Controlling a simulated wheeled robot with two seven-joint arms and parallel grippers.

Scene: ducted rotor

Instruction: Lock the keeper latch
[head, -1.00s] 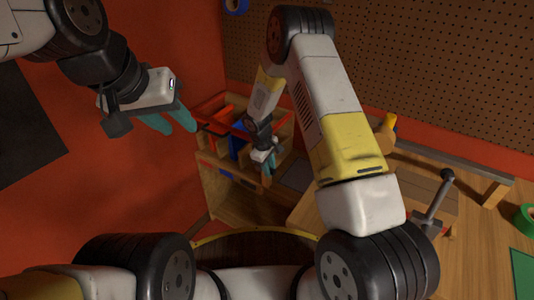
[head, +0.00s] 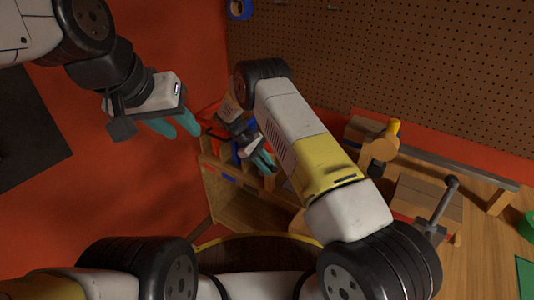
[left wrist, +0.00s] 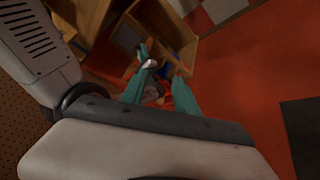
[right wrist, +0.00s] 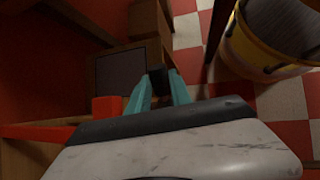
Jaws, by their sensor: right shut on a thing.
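My right gripper (head: 263,162) hangs in front of the wooden organiser's top in the head view. In the right wrist view its teal fingers (right wrist: 160,90) are shut on a small black piece (right wrist: 158,78); I cannot tell whether it is part of the keeper latch. A red piece (right wrist: 105,109) shows left of the fingers. My left gripper (head: 180,125) is in the air at the upper left, before the red wall. Its fingers (left wrist: 160,88) are apart and empty in the left wrist view. I cannot clearly make out the keeper latch or the ducted rotor.
The wooden organiser (head: 237,204) stands at the wall, with red and blue items in its top. A yellow-rimmed round container (right wrist: 238,68) is beside it. A wooden bench (head: 480,255) at right carries a grey lever (head: 446,200) and wooden blocks. My right forearm hides part of the bench.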

